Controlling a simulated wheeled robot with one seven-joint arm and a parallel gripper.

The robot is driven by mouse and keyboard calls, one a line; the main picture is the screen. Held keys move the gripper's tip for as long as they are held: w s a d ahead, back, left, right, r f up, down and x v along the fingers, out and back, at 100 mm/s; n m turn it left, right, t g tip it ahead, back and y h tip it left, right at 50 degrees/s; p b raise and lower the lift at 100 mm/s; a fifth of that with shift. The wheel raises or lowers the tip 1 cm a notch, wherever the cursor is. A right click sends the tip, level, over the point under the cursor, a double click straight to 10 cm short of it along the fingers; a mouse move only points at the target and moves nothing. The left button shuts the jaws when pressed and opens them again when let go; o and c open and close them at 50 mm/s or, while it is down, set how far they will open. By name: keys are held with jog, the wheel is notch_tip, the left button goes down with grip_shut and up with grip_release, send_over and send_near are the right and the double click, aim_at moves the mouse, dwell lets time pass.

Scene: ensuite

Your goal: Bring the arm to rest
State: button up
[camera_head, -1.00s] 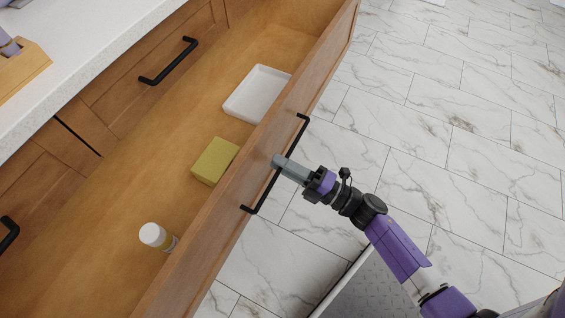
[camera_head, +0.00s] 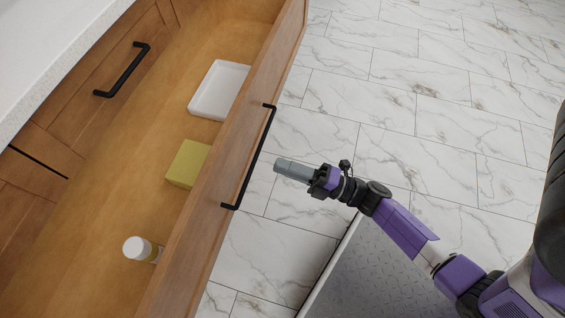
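My arm reaches in from the lower right of the head view. My gripper (camera_head: 284,167) is over the floor, just right of the black handle (camera_head: 252,160) of the open wooden drawer (camera_head: 232,155). A gap shows between the fingertips and the handle. The grey fingers look close together with nothing visible between them, but I cannot tell from this angle whether they are shut.
The open drawer holds a white tray (camera_head: 218,90), a yellow-green block (camera_head: 187,163) and a white-capped bottle (camera_head: 138,248). A pale countertop (camera_head: 50,40) and a second black handle (camera_head: 124,72) lie left. The marble floor (camera_head: 430,100) is clear at right.

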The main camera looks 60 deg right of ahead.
dwell(0.4)
notch_tip(320, 180, up, 6)
jog(key=d+m+h, duration=0.2)
jog(key=m+h, duration=0.4)
jog(key=m, duration=0.4)
jog(key=s+a+r+m+g+p, duration=0.1)
jog(key=s+a+r+m+g, duration=0.1)
jog(key=s+a+r+m, duration=0.4)
jog(key=s+a+r+m+g, duration=0.2)
jog(key=s+a+r+m, duration=0.3)
jog(key=s, duration=0.4)
notch_tip(320, 180, up, 22)
jog(key=p, duration=2.3)
jog(key=shift+w+d+r+m+p, duration=0.2)
jog(key=shift+d+m+p, duration=0.1)
jog(key=shift+p, duration=0.05)
